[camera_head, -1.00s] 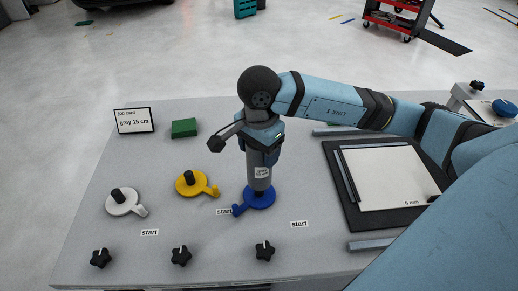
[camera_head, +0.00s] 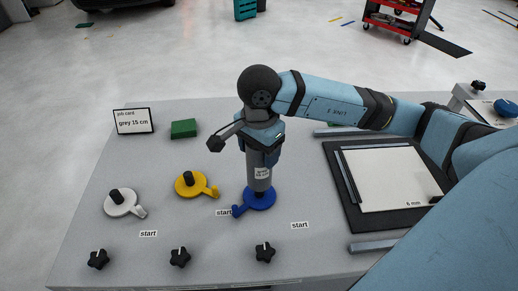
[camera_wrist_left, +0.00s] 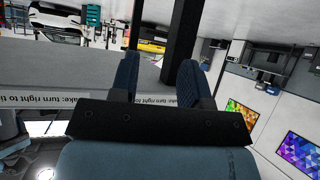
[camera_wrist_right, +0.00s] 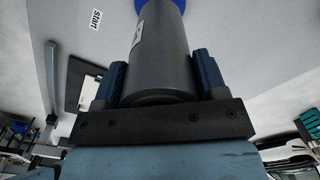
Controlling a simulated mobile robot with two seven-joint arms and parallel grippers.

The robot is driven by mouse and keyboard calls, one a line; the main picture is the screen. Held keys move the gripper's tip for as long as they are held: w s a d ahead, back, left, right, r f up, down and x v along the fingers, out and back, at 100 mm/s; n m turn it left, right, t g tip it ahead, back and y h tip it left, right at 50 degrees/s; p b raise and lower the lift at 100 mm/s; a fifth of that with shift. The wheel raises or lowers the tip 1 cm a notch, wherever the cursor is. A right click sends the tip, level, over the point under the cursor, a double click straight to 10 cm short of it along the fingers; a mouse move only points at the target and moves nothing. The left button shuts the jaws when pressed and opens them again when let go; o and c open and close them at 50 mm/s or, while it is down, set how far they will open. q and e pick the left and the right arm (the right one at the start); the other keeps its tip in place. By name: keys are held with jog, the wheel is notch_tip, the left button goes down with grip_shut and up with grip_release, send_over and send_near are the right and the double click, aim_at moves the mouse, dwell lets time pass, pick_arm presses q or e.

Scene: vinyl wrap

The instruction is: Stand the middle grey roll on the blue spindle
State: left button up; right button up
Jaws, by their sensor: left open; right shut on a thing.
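The grey roll (camera_head: 262,178) with a white label stands upright at the blue spindle (camera_head: 260,199), its lower end at the blue base. Whether it rests fully on the base I cannot tell. My right gripper (camera_head: 262,157) is shut on the roll's upper part from above. In the right wrist view the roll (camera_wrist_right: 160,60) lies between both fingers (camera_wrist_right: 157,82), with the blue base (camera_wrist_right: 178,4) beyond it. The spindle's post is hidden. My left gripper (camera_wrist_left: 160,75) is open and empty in the left wrist view, away from the roll; it is not in the head view.
A yellow spindle (camera_head: 203,189) and a white spindle (camera_head: 120,207) stand to the left. Several black knobs (camera_head: 180,257) line the front edge. A green block (camera_head: 184,128) and a job card reading "grey 15 cm" (camera_head: 134,121) are at the back. A framed board (camera_head: 385,180) lies right.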

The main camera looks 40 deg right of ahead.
pick_arm(q)
jog(key=shift+f+b, duration=2.6)
jog(key=shift+f, duration=0.25)
pick_arm(e)
jog(key=shift+f, duration=2.65)
jog(key=o, duration=1.2)
jog(key=shift+c, duration=0.2)
jog(key=shift+r, duration=0.5)
pick_arm(q)
jog(key=r, duration=0.1)
jog(key=r+p, duration=0.1)
jog(key=r, duration=0.1)
jog(key=shift+w+d+r, duration=0.25)
jog(key=shift+r, duration=0.05)
pick_arm(e)
notch_tip(320, 180, up, 13)
jog(key=shift+r, duration=0.15)
